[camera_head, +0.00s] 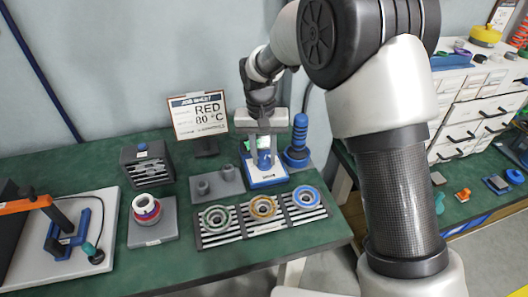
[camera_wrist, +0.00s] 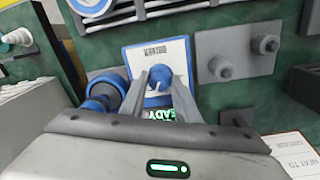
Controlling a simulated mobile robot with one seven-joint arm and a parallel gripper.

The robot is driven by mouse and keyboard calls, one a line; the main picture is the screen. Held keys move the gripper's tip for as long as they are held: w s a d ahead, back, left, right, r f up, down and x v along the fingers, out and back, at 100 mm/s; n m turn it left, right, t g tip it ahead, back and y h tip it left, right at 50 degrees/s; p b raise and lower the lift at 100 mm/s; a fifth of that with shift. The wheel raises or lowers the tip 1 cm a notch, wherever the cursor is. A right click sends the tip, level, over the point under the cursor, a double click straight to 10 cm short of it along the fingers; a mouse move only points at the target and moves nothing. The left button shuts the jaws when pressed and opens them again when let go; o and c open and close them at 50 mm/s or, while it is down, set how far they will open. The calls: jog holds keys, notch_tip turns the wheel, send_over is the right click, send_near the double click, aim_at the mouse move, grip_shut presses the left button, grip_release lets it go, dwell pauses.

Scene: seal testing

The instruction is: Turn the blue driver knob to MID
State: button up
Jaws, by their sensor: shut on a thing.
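The blue driver (camera_head: 268,182) is a blue unit with a white label, near the back of the green bench. In the wrist view its white panel (camera_wrist: 150,58) bears dark print, and its blue knob (camera_wrist: 158,86) sits between my fingertips. A green lit display reading something like "READY" shows partly behind my gripper. My gripper (camera_head: 264,150) points down over the unit from above. In the wrist view my gripper (camera_wrist: 160,80) is shut on the knob. The knob's pointer and any MID mark cannot be made out.
A blue-and-grey handled tool (camera_head: 299,142) stands close at the driver's right. A grey plate with pegs (camera_head: 215,184) is at its left. A slatted rack (camera_head: 238,233) with several coloured rings lies in front.

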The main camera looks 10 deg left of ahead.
aim_at(261, 159)
jog(key=shift+m, duration=0.9)
jog(key=o, duration=1.1)
jog(key=shift+c, duration=0.2)
notch_tip(261, 159, up, 17)
jog(key=p, duration=0.3)
jog(key=shift+a+r+p, duration=0.2)
jog(key=shift+a+p, duration=0.1)
jog(key=shift+a, duration=0.1)
